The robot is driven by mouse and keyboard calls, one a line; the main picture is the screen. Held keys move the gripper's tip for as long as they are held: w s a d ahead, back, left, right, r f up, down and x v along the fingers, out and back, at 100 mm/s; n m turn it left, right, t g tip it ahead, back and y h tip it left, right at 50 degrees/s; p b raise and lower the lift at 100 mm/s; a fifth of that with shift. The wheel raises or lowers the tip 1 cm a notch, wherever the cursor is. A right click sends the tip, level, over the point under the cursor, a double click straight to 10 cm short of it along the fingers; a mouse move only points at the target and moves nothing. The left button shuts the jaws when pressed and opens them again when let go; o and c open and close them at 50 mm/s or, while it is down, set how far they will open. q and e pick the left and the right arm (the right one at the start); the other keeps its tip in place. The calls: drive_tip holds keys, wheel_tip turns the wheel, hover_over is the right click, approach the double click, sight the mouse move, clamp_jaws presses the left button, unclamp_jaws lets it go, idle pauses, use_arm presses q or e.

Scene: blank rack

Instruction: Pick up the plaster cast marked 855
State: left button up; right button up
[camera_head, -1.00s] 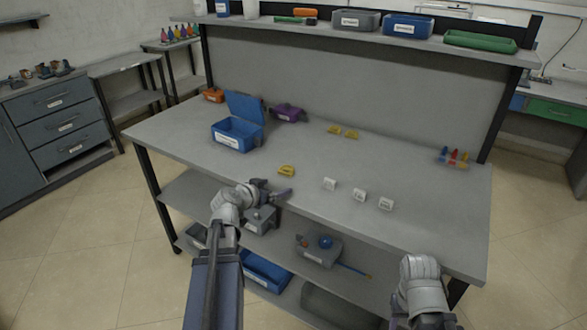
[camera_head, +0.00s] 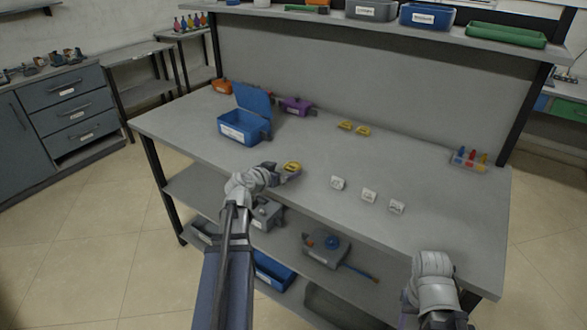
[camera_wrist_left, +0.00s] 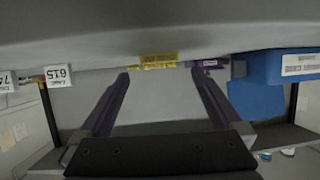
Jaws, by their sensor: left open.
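Three small white labelled blocks stand in a row on the table: a left one (camera_head: 337,183), a middle one (camera_head: 369,195) and a right one (camera_head: 396,206). Their numbers are too small to read in the head view. Two white blocks show at the left of the left wrist view, one at the edge (camera_wrist_left: 8,79) and one nearer the middle (camera_wrist_left: 58,76); I cannot make out 855 on either. In the left wrist view the yellow piece (camera_wrist_left: 158,61) lies beyond the spread fingertips. My right gripper is mostly hidden behind its wrist.
An open blue box (camera_head: 238,133) and a purple container (camera_head: 296,105) stand at the back left. The table's middle is mostly clear.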

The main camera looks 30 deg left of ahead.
sight(295, 164)
use_arm(q)
drive_tip(key=x, duration=0.2)
drive_tip(key=b+x, duration=0.1)
drive_tip(key=x, duration=0.2)
drive_tip(key=shift+w+r, duration=0.2)
drive_tip(key=shift+s, duration=0.1)
drive_tip(key=shift+c, duration=0.4)
drive_tip(key=c, duration=1.3)
